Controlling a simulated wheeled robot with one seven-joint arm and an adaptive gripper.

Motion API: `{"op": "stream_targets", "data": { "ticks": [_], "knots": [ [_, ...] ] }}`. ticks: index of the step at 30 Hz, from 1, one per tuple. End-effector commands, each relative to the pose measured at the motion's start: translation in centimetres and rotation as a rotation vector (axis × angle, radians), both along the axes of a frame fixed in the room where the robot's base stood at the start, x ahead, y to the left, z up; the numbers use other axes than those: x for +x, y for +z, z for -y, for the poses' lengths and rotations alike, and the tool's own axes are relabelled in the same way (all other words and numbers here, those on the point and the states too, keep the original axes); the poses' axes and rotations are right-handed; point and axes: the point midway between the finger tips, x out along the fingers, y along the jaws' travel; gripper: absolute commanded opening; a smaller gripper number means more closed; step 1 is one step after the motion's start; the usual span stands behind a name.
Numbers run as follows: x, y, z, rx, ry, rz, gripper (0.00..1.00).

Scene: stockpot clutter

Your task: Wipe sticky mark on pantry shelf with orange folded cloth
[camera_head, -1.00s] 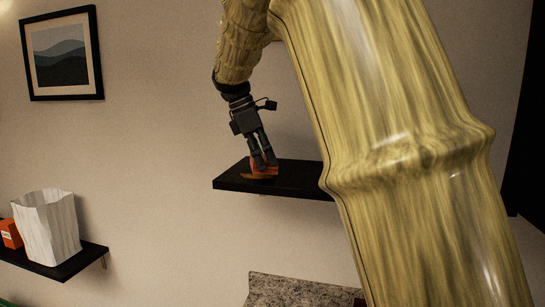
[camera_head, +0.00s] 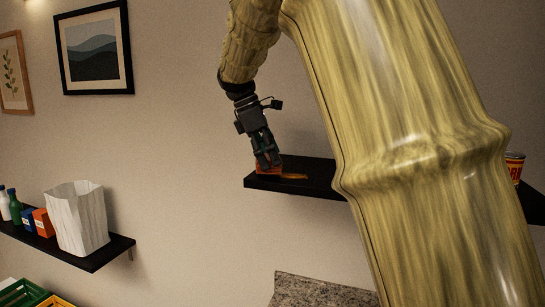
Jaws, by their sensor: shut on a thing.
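The orange folded cloth (camera_head: 265,170) is at the left end of the black pantry shelf (camera_head: 318,178), low against its top. My gripper (camera_head: 267,158) points down and is shut on the cloth; the fingers partly hide it. The sticky mark (camera_head: 293,176) is a brownish-orange smear on the shelf top, just right of the cloth. Whether the cloth overlaps the mark's left end I cannot tell. My arm hides the right part of this shelf.
A lower left shelf (camera_head: 98,256) holds a white bag (camera_head: 77,218), an orange box (camera_head: 43,222), a blue box (camera_head: 29,219) and bottles. A can (camera_head: 514,167) stands at the far right. A speckled stone slab (camera_head: 320,290) lies below. Framed pictures (camera_head: 94,47) hang on the wall.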

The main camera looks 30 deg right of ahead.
Motion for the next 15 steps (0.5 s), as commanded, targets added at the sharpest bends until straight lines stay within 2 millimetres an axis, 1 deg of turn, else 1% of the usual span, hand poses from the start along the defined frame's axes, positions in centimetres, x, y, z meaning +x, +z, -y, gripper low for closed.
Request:
{"op": "stream_targets", "data": {
  "ticks": [7,15],
  "knots": [
    [-0.23,0.0,0.41,0.0,-0.007,0.0,0.65],
    [-0.2,-0.01,0.35,0.0,-0.005,0.0,0.65]
  ]
}}
